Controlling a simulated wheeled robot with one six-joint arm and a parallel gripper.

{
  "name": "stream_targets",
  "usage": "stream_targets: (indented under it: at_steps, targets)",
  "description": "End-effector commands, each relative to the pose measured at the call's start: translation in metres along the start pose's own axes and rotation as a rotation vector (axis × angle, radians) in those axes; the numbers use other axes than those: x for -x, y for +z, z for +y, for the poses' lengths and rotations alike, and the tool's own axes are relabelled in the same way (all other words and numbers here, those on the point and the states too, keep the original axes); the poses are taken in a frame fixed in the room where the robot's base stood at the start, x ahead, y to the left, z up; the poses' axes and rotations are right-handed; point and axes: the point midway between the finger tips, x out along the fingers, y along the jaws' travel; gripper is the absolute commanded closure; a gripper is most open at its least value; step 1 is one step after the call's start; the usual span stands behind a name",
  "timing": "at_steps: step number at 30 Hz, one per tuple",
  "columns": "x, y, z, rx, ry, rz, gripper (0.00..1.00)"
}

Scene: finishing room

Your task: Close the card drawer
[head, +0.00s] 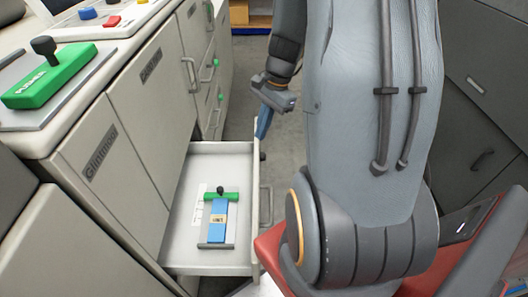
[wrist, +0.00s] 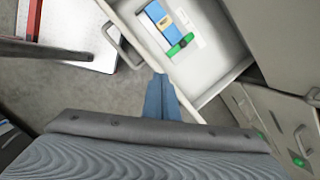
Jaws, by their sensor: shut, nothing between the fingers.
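The card drawer (head: 183,252) stands pulled out from the left-hand cabinet in the head view. It holds a blue block (head: 217,222) with a label, a green bar with a black knob (head: 221,196) and a white card. The open drawer also shows at the top of the wrist view (wrist: 212,72). My gripper (head: 264,122) has its blue fingers shut and empty, close to the outer side of the drawer front, near its far end. In the wrist view the fingertips (wrist: 158,80) lie beside the drawer front and its handle (wrist: 122,45); I cannot tell whether they touch it.
Grey cabinets with handles (head: 190,75) line the left side. A green block with a black knob (head: 50,82) sits on the counter. Dark grey cabinet fronts (head: 482,95) stand at the right. Grey floor (wrist: 75,85) is clear beside the drawer.

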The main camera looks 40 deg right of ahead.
Motion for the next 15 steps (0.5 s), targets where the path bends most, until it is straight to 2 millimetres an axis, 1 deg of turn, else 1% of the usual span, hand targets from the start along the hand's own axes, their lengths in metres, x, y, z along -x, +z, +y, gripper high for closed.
stream_targets:
  at_steps: [1,3,6,9,10,12,15]
  targets:
    - [-0.011,-0.030,0.002,-0.152,-0.025,-0.018,1.00]
    - [-0.020,-0.061,0.003,-0.330,-0.059,-0.039,1.00]
    - [-0.029,-0.096,0.007,-0.528,-0.097,-0.065,1.00]
    - [-0.036,-0.118,0.010,-0.651,-0.121,-0.083,1.00]
    - [-0.037,-0.122,0.011,-0.676,-0.126,-0.087,1.00]
    - [-0.040,-0.128,0.011,-0.710,-0.133,-0.091,1.00]
    - [-0.047,-0.129,0.010,-0.724,-0.135,-0.094,1.00]
